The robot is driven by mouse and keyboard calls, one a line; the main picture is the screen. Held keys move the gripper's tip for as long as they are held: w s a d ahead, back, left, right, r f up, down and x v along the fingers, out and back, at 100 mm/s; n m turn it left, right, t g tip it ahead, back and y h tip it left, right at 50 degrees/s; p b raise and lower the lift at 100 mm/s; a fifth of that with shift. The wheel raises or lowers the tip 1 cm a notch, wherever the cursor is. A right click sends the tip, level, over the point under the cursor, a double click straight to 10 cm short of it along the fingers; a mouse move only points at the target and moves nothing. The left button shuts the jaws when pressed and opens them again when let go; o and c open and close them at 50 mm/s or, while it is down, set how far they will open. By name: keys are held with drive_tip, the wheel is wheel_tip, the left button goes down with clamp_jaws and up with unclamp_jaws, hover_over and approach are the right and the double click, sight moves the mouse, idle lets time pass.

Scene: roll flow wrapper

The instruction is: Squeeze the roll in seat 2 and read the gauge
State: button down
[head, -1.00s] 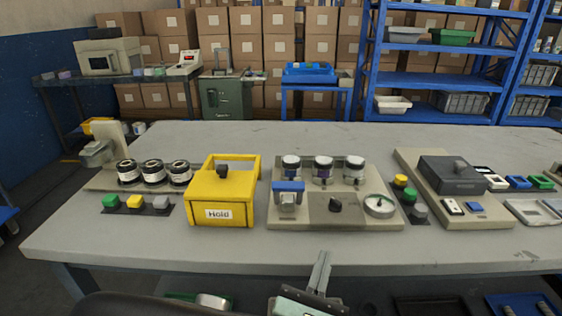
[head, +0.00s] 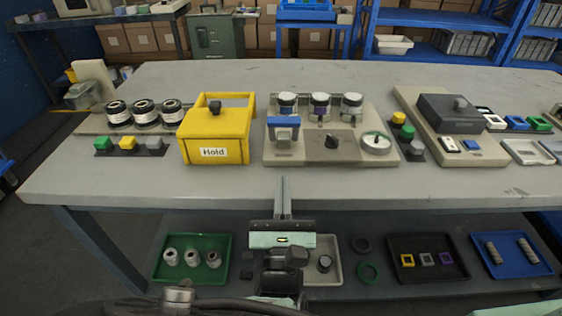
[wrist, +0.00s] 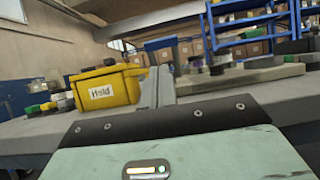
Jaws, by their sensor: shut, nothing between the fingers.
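A second row of three dark rolls with pale label bands stands at the left, with a middle roll (head: 145,112). No seat numbers are legible. My gripper (head: 283,184) is shut and empty at the bench's front edge, apart from all rolls. Its fingers also show in the wrist view (wrist: 157,88), right of the yellow box.
A yellow box marked Hold (head: 215,132) stands left of the beige fixture. That fixture also carries a blue-topped part (head: 283,123) and a dark knob (head: 331,142). A dark block (head: 452,112) sits right. Trays, including a green one (head: 228,262), lie on the lower shelf.

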sight(284, 122)
drive_tip(key=x, duration=1)
drive_tip(key=shift+w+p, duration=0.1)
drive_tip(key=shift+p, duration=0.25)
drive_tip(key=shift+r+p, duration=0.2)
drive_tip(key=shift+p, duration=0.1)
drive_tip(key=w+r+g+p, duration=0.1)
drive_tip(key=g+p, duration=0.1)
drive_tip(key=p, duration=0.4)
drive_tip(key=w+r+g+p, duration=0.1)
drive_tip(key=r+g+p, duration=0.1)
drive_tip(key=p, duration=0.4)
drive_tip(key=shift+w+d+r+g, duration=0.15)
drive_tip(key=shift+w+r+g, duration=0.15)
drive_tip(key=shift+w, duration=0.1)
drive_tip(key=w+g+p, duration=0.1)
drive_tip(key=p, duration=0.2)
drive_tip(key=shift+w+r+g, duration=0.15)
drive_tip(key=shift+r+g, duration=0.05)
drive_tip(key=shift+g, duration=0.2)
drive_tip(key=w+g+p, duration=0.2)
drive_tip(key=w, duration=0.1)
drive_tip(key=shift+f+g, duration=0.2)
drive_tip(key=shift+g, duration=0.1)
drive_tip(key=shift+w+r, duration=0.1)
drive_tip(key=shift+w, duration=0.05)
